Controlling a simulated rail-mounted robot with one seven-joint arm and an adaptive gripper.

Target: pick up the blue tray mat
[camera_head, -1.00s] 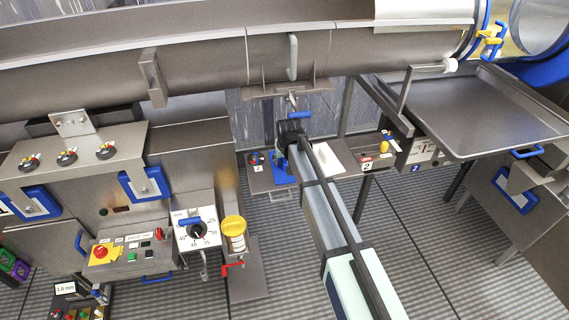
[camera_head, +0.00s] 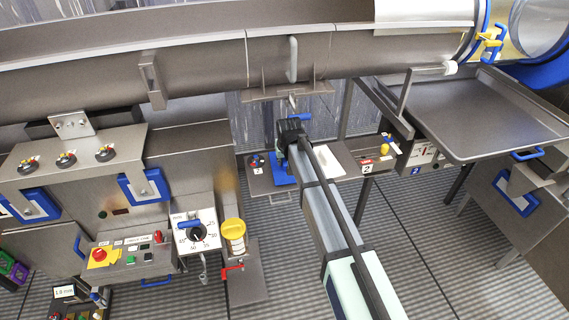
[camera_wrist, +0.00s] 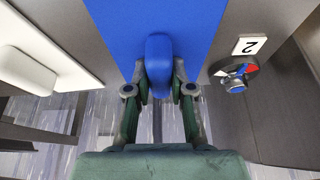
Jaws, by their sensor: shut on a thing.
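The blue tray mat shows in the wrist view (camera_wrist: 155,25) as a flat blue sheet with a rounded blue tab at its near edge. In the head view the mat (camera_head: 281,173) lies on a grey shelf below the drum, partly hidden by my arm. My gripper (camera_wrist: 159,92) is shut on the mat's tab, one finger on each side of it. In the head view my gripper (camera_head: 289,147) is mostly hidden behind my wrist.
A knob (camera_wrist: 235,83) with red and blue parts sits right of the mat, beside a plate marked 2. A white mat (camera_wrist: 27,70) lies to the left in the wrist view. The large drum (camera_head: 200,65) runs above. A wide grey tray (camera_head: 480,110) stands at right.

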